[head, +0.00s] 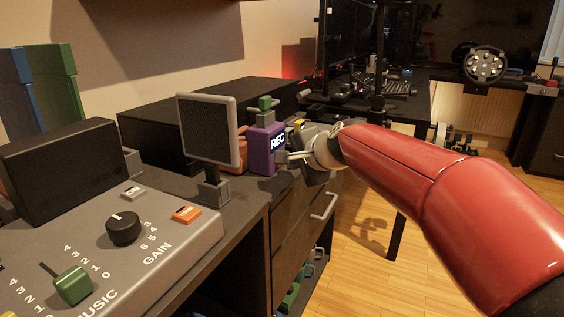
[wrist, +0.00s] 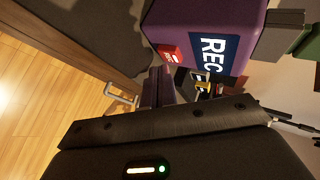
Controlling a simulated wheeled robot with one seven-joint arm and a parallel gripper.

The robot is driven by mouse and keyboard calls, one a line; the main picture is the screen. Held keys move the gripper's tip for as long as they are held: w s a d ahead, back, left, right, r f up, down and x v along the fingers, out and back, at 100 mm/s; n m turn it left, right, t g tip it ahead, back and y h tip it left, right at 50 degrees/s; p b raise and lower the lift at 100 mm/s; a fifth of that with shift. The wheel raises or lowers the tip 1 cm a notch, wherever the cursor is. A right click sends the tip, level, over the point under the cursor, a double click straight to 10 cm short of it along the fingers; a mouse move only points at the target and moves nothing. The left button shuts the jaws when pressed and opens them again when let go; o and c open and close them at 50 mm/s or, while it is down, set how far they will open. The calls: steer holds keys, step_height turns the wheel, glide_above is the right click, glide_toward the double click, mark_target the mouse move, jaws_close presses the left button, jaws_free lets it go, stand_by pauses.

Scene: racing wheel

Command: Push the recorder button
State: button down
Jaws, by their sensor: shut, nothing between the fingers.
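The recorder is a purple box (head: 262,158) with a dark blue REC label, standing on the dark desk in the head view. In the wrist view the purple box (wrist: 225,14) fills the top middle. A small red button (wrist: 169,52) with white marks sits on its face beside the REC label. My gripper (head: 286,157) is at the box's right side in the head view. In the wrist view my gripper (wrist: 160,72) is shut and empty, its tips just below the red button. I cannot tell whether they touch it. The button is hidden in the head view.
A grey control panel (head: 190,232) with knobs fills the front left. A small monitor (head: 208,130) stands left of the recorder. A drawer handle (head: 324,206) sticks out below the desk edge. Open wooden floor (head: 350,255) lies to the right.

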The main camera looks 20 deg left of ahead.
steer(key=shift+a, duration=0.1)
stand_by(0.3)
steer(key=shift+a+p, duration=0.35)
stand_by(0.3)
steer(key=shift+d, duration=0.45)
steer(key=shift+b, duration=0.3)
steer(key=d+b, duration=0.3)
steer(key=d, duration=0.3)
steer(key=shift+s, duration=0.25)
